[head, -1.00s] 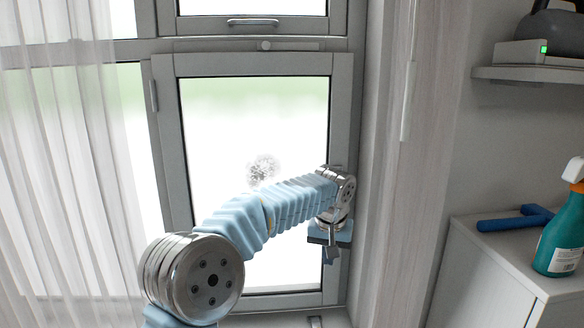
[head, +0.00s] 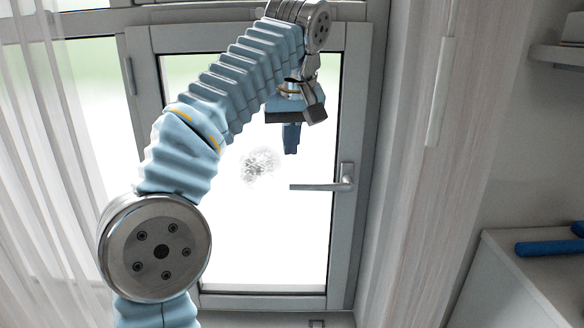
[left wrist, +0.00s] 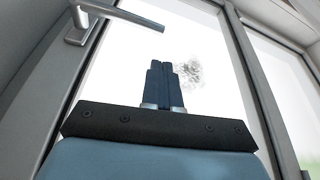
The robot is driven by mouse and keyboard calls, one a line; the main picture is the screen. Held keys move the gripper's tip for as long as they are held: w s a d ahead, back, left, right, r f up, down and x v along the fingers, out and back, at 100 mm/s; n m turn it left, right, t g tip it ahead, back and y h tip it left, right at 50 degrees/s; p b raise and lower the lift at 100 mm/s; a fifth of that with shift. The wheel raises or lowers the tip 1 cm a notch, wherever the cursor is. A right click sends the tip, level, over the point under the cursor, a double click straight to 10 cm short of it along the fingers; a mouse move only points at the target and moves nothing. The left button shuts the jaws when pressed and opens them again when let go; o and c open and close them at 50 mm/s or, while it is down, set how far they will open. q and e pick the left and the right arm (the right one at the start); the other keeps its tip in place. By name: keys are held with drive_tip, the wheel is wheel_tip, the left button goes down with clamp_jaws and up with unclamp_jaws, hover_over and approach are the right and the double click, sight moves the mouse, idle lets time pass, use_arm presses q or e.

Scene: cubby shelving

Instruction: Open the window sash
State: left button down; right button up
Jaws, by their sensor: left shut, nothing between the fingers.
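The window sash (head: 345,95) is a grey frame around a bright pane, and it sits flush in its surround in the head view. Its lever handle (head: 322,186) is on the right stile and points left, level. The handle also shows at the top left of the left wrist view (left wrist: 120,17). My left gripper (head: 291,152) hangs in front of the pane, above the handle and apart from it. In the left wrist view its fingers (left wrist: 162,65) are together with nothing between them. My right gripper is not in view.
A sheer curtain (head: 40,190) hangs at the left. A tall pale panel with a vertical bar (head: 440,90) stands right of the window. A white cabinet (head: 500,285) with a blue object (head: 550,247) is at the lower right. A dark smudge (head: 260,166) marks the pane.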

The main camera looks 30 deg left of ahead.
sight(289, 171)
use_arm(q)
drive_tip(key=x, duration=0.7)
drive_tip(key=shift+w+f, duration=0.15)
drive_tip(key=shift+f, duration=0.2)
